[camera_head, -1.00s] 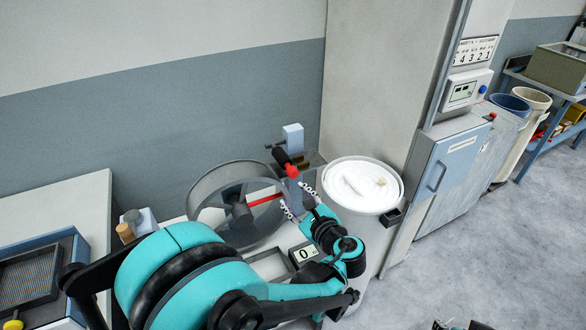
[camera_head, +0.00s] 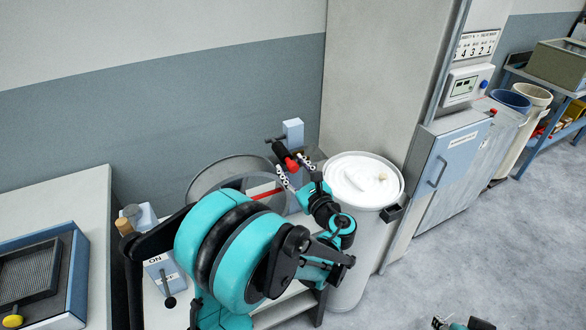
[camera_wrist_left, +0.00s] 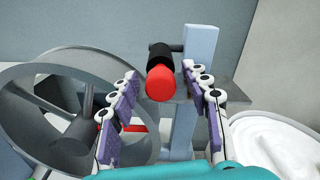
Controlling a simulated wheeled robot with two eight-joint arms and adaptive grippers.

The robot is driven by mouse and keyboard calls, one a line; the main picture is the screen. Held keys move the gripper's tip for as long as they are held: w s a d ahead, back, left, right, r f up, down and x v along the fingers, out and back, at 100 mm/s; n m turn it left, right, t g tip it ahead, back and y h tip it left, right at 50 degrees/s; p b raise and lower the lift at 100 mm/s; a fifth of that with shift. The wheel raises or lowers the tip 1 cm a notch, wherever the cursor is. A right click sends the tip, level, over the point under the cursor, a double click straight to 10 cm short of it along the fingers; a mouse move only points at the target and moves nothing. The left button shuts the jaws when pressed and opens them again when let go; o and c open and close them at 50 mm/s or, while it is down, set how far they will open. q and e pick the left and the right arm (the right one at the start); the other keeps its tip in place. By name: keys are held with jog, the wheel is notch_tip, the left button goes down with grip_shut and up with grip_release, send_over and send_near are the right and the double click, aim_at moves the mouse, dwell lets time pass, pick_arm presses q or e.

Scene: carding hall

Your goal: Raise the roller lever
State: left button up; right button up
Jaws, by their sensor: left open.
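The roller lever, with a black grip (camera_head: 279,149) and red end (camera_head: 291,165), sticks out from a light blue post (camera_head: 293,132) behind the big wheel. In the left wrist view the red end (camera_wrist_left: 160,83) faces the camera, with the black grip (camera_wrist_left: 160,55) behind it. My left gripper (camera_head: 296,170) is open, its fingers on either side of the red end, with gaps showing. In the left wrist view the purple finger pads (camera_wrist_left: 120,110) show left and right of it. A sliver of my right gripper (camera_head: 462,324) shows at the bottom edge.
A grey wheel (camera_head: 215,172) with a red bar stands left of the lever. A white-filled can (camera_head: 340,250) stands right, beside a tall column. An ON switch box (camera_head: 160,268) stands front left.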

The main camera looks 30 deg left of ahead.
pick_arm(q)
grip_shut()
jog(key=shift+r, duration=0.1)
notch_tip(320, 180, up, 9)
jog(key=w+a+g+h+p, duration=0.2)
jog(key=g+h+p, duration=0.25)
jog(key=p, duration=1.05)
notch_tip(320, 180, up, 6)
jog(key=f+g+h+p, duration=0.1)
jog(key=g+h+p, duration=0.4)
jog(key=h+p, duration=0.25)
send_over(284, 150)
jog(key=w+a, duration=0.3)
jog(key=a, duration=0.1)
jog(key=shift+w+a+r+t+p, duration=0.25)
jog(key=shift+w+a+r+p, duration=0.2)
jog(key=shift+a+p, duration=0.2)
